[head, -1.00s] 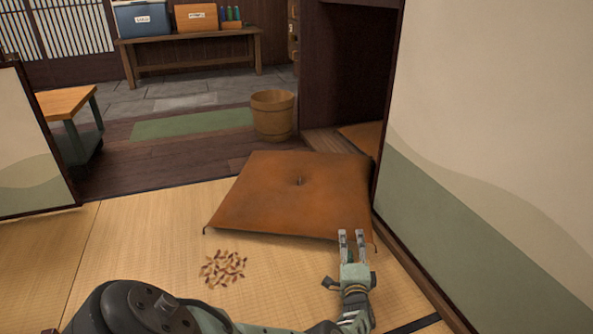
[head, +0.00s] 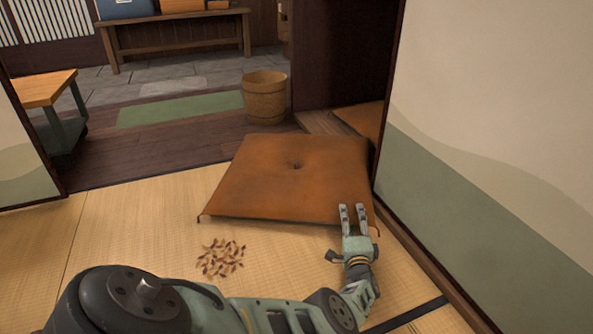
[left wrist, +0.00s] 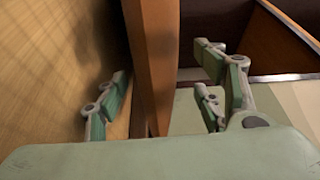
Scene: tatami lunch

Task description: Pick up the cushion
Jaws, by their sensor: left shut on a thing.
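The brown square cushion (head: 285,185) lies on the tatami at the centre of the head view, with a button dimple in its middle and small corner tassels. My left gripper (head: 353,207) is at the cushion's near right edge, close to its corner, and is shut on the cushion. In the left wrist view the cushion (left wrist: 150,60) shows as a narrow brown strip running between the fingers of my left gripper (left wrist: 165,95). The exact finger contact is hard to make out. My right gripper is not in view.
A pile of brown scraps (head: 220,258) lies on the mat (head: 130,225) left of the gripper. A wall panel (head: 490,150) stands close on the right. A wooden bucket (head: 265,98) stands behind the cushion, and a small table (head: 45,88) stands at the left.

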